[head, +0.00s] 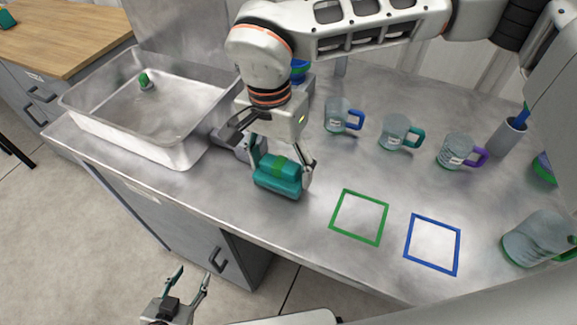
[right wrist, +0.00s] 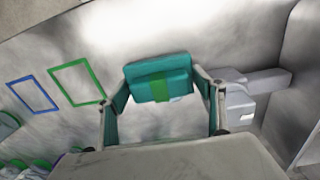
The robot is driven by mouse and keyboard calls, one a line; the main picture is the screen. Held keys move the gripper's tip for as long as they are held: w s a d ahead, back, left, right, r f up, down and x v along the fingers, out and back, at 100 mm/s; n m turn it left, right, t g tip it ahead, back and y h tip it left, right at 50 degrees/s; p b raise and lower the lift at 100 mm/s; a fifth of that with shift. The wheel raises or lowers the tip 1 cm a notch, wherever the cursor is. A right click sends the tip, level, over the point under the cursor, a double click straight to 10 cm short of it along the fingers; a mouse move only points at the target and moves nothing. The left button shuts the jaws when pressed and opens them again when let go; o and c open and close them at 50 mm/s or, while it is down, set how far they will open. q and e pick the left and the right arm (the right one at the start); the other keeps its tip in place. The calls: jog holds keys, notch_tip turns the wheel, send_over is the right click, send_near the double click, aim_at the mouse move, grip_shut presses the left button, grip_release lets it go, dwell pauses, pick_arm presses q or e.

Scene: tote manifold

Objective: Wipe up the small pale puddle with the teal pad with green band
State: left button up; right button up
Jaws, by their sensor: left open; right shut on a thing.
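The teal pad with green band (head: 278,184) is between the fingers of my right gripper (head: 281,172), which is shut on it at the ends. The pad is over the steel counter, close to its front edge; I cannot tell whether it touches. In the right wrist view the pad (right wrist: 158,76) spans the fingertips, its green band facing the camera. My left gripper (head: 193,275) is open and empty, low in front of the counter. I cannot make out the small pale puddle among the counter's pale reflections; the arm and pad hide part of the surface.
A steel tote (head: 170,153) stands left, with a small green-topped item (head: 145,80) inside. A grey block (right wrist: 240,95) is beside the right gripper. Green (head: 358,217) and blue (head: 432,244) outlined squares lie right. Handled glass mugs (head: 396,131) line the back; a larger jug (head: 535,238) is far right.

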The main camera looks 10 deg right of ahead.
aim_at(266, 156)
jog(key=shift+w+a+r+t+y, duration=0.15)
jog(key=shift+w+a+t+y, duration=0.25)
jog(key=shift+w+a, duration=0.75)
jog(key=shift+r, duration=0.15)
jog(key=shift+s+d+r+p, duration=0.1)
jog(key=shift+s+d+p, duration=0.25)
jog(key=shift+d+p, duration=0.25)
jog(key=shift+o, duration=0.2)
jog(key=shift+s+d, duration=0.1)
jog(key=shift+d, duration=0.25)
jog(key=shift+s+d+r+p, duration=0.1)
jog(key=shift+s+d+p, duration=0.3)
jog(key=shift+d, duration=0.2)
jog(key=shift+s+d, duration=0.4)
jog(key=shift+d, duration=0.25)
jog(key=shift+s+d+f, duration=0.3)
jog(key=shift+s+d, duration=0.15)
jog(key=shift+d, duration=0.05)
jog(key=shift+s+d+f+p, duration=0.1)
jog(key=shift+s+d+p, duration=0.2)
jog(key=shift+s+d, duration=0.55)
jog(key=shift+d, duration=0.35)
pick_arm(q)
jog(key=w+r, duration=0.2)
jog(key=r, duration=0.1)
jog(key=shift+a+r, duration=0.15)
jog(key=shift+a, duration=0.25)
jog(key=shift+w+r, duration=0.1)
